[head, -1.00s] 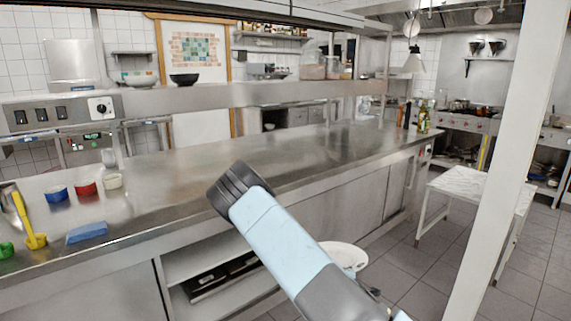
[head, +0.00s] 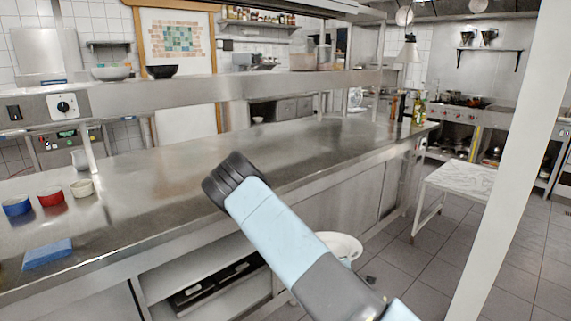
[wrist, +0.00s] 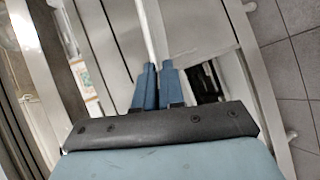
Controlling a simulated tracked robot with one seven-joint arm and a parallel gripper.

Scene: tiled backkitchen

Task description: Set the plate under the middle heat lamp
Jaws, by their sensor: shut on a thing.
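A white plate (head: 341,244) shows partly behind my forearm in the head view, in front of the counter's cabinet side and below its top. In the wrist view the plate (wrist: 147,28) is a thin pale strip seen edge-on between my fingertips. My gripper (wrist: 157,70) is shut on its rim; in the head view my arm mostly hides the gripper. A pale cone-shaped lamp (head: 408,49) hangs at the far right end of the counter. I cannot tell whether it is one of the heat lamps; no row of three is clear.
The steel counter (head: 270,150) has a wide bare stretch. A blue cup (head: 17,206), red cup (head: 51,196), cream cup (head: 83,188) and blue sponge (head: 48,253) are at left. Bottles (head: 419,108) stand at the far end. A raised shelf runs above. A marble-topped table (head: 460,178) and white post (head: 515,170) are right.

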